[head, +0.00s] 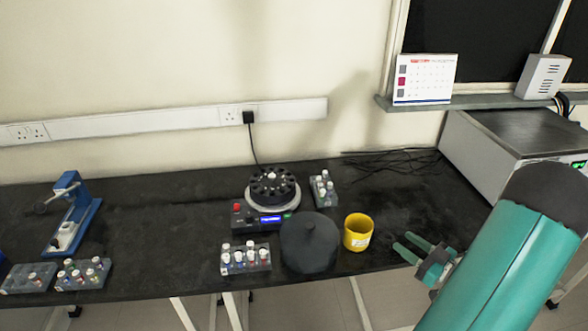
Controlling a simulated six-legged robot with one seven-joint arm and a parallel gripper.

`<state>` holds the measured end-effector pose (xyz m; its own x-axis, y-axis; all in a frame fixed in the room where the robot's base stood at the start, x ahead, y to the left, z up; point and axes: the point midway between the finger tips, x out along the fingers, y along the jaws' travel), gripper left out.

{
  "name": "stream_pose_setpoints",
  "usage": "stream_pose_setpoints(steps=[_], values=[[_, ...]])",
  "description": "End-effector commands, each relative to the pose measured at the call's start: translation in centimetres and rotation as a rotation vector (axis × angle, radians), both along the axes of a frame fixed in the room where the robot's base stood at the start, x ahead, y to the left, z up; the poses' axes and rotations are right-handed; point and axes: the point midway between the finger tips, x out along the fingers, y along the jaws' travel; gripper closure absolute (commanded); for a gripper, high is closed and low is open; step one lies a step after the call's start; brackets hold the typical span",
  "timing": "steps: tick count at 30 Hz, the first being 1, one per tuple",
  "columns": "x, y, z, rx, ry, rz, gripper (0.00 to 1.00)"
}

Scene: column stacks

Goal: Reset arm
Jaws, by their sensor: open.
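My gripper (405,248) is at the right of the head view, near the front edge of the dark bench. Its two green fingers are spread apart with nothing between them. They point left toward a yellow cup (357,232) and are apart from it. My teal arm comes in from the lower right corner and covers part of the bench and floor there.
A centrifuge (270,198) stands mid-bench, with a dark lid (309,243) before it. Vial racks (246,258) stand around it. A blue device (70,215) is at left. A large box (515,140) and black cables (395,162) are at back right.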

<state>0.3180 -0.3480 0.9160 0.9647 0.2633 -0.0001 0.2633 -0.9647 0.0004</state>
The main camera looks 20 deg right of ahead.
Motion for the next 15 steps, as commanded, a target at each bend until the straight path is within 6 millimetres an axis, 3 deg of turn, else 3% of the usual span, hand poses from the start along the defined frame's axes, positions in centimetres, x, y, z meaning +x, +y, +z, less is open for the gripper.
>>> stream_pose_setpoints(steps=[4, 7, 11, 15], values=[[0.3, 0.0, 0.1, -0.007, 0.003, -0.002, 0.59], [1.7, 0.0, 0.7, -0.051, 0.033, -0.018, 0.59], [5.6, -0.1, 2.4, -0.175, 0.116, -0.083, 0.59], [10.2, 0.2, 5.6, -0.321, 0.221, -0.197, 0.59]])
